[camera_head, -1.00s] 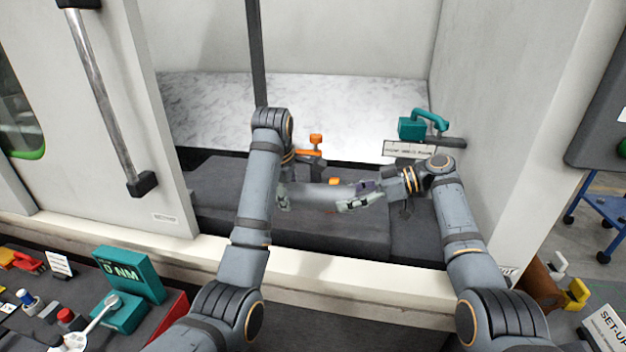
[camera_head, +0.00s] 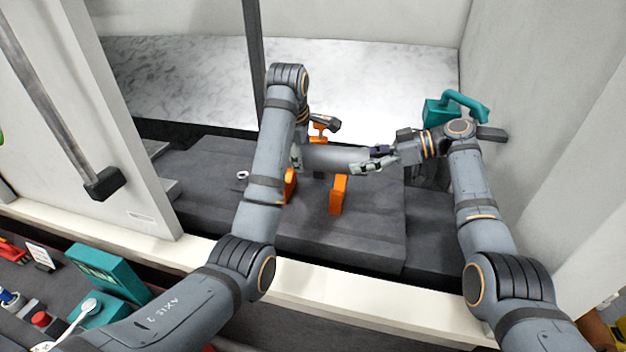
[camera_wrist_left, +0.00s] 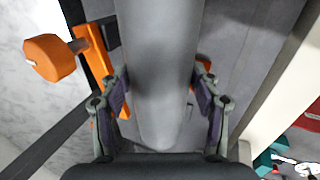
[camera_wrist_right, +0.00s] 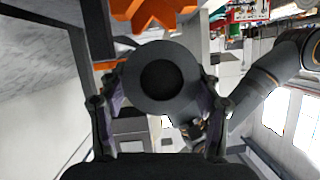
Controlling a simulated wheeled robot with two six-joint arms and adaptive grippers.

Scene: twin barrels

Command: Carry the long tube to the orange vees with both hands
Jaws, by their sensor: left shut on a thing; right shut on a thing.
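The long grey tube (camera_head: 335,157) is held roughly level across the dark machine bed. My left gripper (camera_wrist_left: 160,98) is shut around it near its left end, its fingers on both sides. In the head view my left arm hides much of that end. My right gripper (camera_head: 376,160) is shut on the tube's right end. The right wrist view shows the tube's round end face with a dark bore (camera_wrist_right: 160,80) between the fingers. Two orange vees (camera_head: 338,195) (camera_head: 290,186) stand on the bed, nearer the front than the tube in the picture. The left one is partly behind my left arm.
An orange clamp part with a knob (camera_wrist_left: 48,58) stands behind the tube. A teal handled device (camera_head: 450,108) is at the back right. A dark upright post (camera_head: 254,55) and the enclosure's right wall (camera_head: 540,100) bound the space. The bed's front right is clear.

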